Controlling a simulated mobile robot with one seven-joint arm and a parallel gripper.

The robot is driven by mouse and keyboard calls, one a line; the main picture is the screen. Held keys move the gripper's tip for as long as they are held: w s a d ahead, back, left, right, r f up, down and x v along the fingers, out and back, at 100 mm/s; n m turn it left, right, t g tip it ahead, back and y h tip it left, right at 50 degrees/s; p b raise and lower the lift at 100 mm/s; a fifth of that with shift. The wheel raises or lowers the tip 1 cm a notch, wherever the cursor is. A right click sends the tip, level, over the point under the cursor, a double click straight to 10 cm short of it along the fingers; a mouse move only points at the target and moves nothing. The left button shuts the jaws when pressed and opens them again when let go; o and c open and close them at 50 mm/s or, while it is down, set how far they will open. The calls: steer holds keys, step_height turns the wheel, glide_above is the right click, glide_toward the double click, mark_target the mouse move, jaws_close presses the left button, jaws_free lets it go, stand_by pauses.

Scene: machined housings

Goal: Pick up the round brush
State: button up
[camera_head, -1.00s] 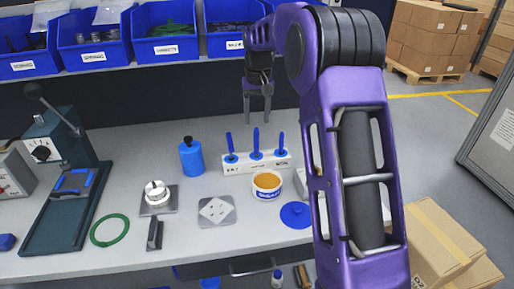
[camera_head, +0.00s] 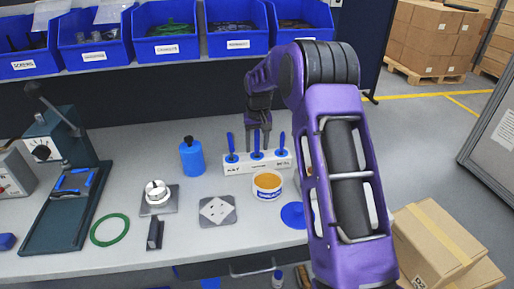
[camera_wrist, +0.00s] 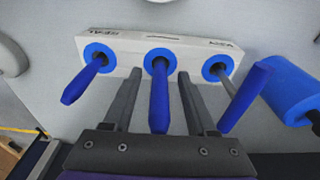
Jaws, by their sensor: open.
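A white holder (camera_head: 240,166) on the bench carries three upright blue-handled tools in blue rings. They are a left one (camera_head: 231,143), a middle one (camera_head: 256,142) and a right one (camera_head: 281,143). Their lower ends are hidden in the holder, and its labels are too small to tell which is the round brush. My gripper (camera_head: 259,140) is open, pointing down behind the holder. In the wrist view my gripper (camera_wrist: 159,73) has its fingers on either side of the middle handle (camera_wrist: 159,100), with gaps showing. The holder (camera_wrist: 120,43) shows beyond the fingertips.
A blue bottle (camera_head: 192,157) stands left of the holder, and an open tub (camera_head: 267,187) stands in front. A blue lid (camera_head: 293,215), a square plate (camera_head: 217,211) and a green ring (camera_head: 110,229) lie nearby. Blue bins (camera_head: 236,26) line the shelf behind.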

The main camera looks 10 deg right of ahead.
steer(key=shift+c, duration=0.3)
jaws_close()
step_height(320, 180, up, 10)
steer(key=shift+r, duration=0.1)
stand_by(0.5)
